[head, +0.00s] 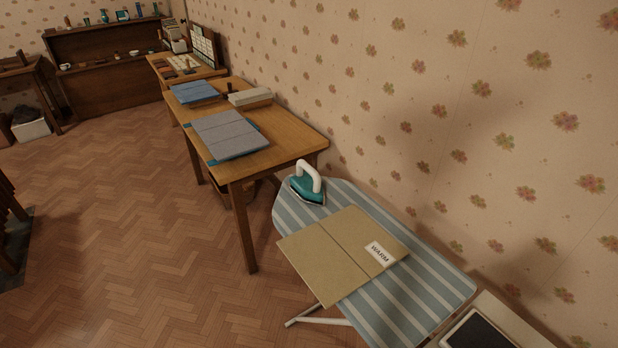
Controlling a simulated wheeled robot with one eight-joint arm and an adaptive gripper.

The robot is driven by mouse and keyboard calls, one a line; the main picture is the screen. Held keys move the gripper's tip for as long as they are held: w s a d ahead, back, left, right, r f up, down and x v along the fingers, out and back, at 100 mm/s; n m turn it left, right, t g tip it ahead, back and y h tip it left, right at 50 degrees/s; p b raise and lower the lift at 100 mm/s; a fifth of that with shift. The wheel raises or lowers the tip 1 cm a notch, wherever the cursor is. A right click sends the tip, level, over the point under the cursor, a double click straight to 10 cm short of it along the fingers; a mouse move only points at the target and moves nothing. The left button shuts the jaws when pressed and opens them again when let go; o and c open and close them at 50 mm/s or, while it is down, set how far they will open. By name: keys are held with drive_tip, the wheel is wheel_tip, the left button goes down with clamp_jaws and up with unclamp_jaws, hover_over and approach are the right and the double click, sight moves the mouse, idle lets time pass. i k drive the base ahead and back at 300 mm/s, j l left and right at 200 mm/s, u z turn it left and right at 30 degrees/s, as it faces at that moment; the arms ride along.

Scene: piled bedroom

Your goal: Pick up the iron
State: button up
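The iron (308,184) has a teal body and a white handle. It rests on the far end of the striped ironing board (407,306), close to the corner of the wooden table. My gripper is not in view.
A wooden table (285,134) with grey-blue folded cloths (229,134) stands beyond the board. The flowered wall runs close along the right. A white surface with a dark panel (478,331) is at bottom right. The parquet floor (130,230) at left is mostly clear.

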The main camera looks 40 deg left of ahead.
sight(306, 184)
drive_tip(key=u, duration=1.75)
drive_tip(key=i+j+u, duration=0.15)
drive_tip(key=i+u, duration=0.15)
drive_tip(key=i+j+u, duration=0.15)
drive_tip(key=i, duration=0.25)
drive_tip(key=i+u, duration=0.1)
drive_tip(key=i, duration=0.3)
drive_tip(key=i+j+z, duration=0.1)
drive_tip(key=i+z, duration=0.15)
drive_tip(key=z, duration=0.15)
drive_tip(key=i+j+z, duration=0.1)
drive_tip(key=z, duration=0.3)
drive_tip(key=i+j+z, duration=0.45)
drive_tip(key=z, duration=0.3)
